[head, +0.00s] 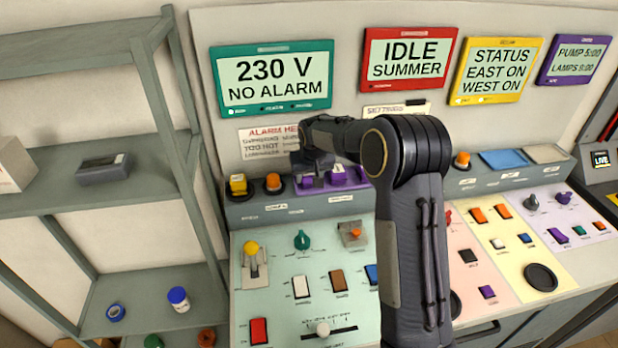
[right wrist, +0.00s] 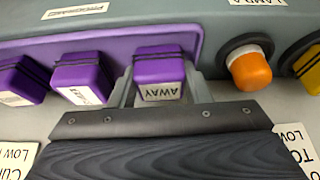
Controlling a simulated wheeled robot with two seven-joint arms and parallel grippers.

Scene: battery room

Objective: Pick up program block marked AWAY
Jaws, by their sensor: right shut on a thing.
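The purple program block marked AWAY (right wrist: 159,75) is between the fingers of my right gripper (right wrist: 160,92) in the right wrist view, its label upside down there. The gripper is shut on it. The block is at the purple rack (right wrist: 120,35); I cannot tell whether it still touches it. Two other purple blocks (right wrist: 82,80) and (right wrist: 20,80) stand beside it with black bands. In the head view my right gripper (head: 312,172) reaches down over the left end of the rack, and my forearm hides part of the console. My left gripper is not in view.
An orange button (head: 273,182) and a yellow button (head: 238,185) are just left of the rack. Wall displays (head: 272,105) hang above. The sloped panel (head: 270,300) below carries switches and knobs. Metal shelves (head: 150,175) stand at the left.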

